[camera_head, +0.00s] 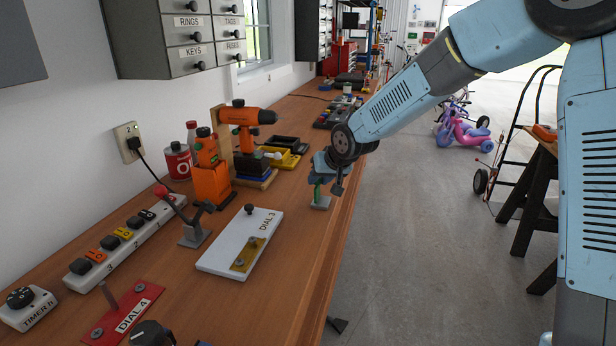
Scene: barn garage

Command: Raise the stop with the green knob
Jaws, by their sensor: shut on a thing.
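My gripper (326,172) is at the right edge of the workbench, low over a small grey base (321,203). A green piece, seemingly part of the stop with the green knob (317,192), shows just under my gripper and above that base. My gripper is shut on it, and its fingers hide the upper part. I cannot tell how high the stop stands. A lever with a red knob (162,191) stands on a grey base further left.
A white panel marked DIAL 3 (223,250) and a red plate marked DIAL 4 (125,315) lie nearer. A power strip (125,243), an orange drill (247,117) and trays (283,159) are on the bench. Open floor (420,230) lies right of the bench.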

